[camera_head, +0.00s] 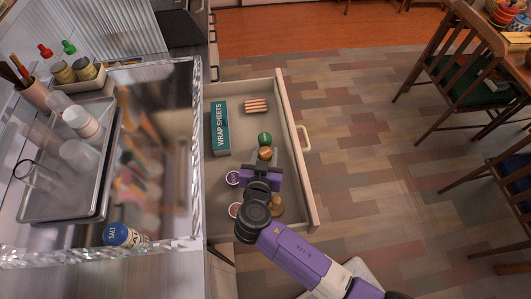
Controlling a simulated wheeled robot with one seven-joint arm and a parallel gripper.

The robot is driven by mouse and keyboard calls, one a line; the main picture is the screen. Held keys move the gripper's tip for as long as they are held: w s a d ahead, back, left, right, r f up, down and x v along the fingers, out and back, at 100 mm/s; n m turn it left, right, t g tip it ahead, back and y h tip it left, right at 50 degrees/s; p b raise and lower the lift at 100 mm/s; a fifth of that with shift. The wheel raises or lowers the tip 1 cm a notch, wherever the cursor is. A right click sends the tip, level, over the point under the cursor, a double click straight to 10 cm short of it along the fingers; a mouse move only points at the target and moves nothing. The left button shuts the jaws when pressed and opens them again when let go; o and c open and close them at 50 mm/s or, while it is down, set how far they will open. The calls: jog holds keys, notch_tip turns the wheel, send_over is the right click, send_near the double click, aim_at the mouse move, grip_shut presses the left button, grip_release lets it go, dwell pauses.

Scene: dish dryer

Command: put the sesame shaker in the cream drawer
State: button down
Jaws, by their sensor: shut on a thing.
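The cream drawer (310,211) is pulled open beside the counter in the head view. My gripper (264,162) is over the inside of the drawer, toward its near half. It is shut on a small item with an orange-brown top, which I take to be the sesame shaker (265,153). The fingers hide part of it, and its label cannot be read. I cannot tell whether it touches the drawer floor.
The drawer also holds a teal wrap sheets box (220,127), a striped item (256,106), a green-topped item (265,139), round purple (233,178) and red (235,210) lids, and a tan item (276,206). A salt shaker (126,235) and a tray (36,207) are on the left.

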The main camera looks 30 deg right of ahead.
jog(key=shift+f+b, duration=0.65)
jog(key=shift+b, duration=0.25)
jog(key=c, duration=0.9)
grip_release()
jog(key=shift+r, duration=0.15)
jog(key=shift+r+p, duration=0.6)
jog(key=shift+p, duration=0.3)
jog(key=v, duration=1.2)
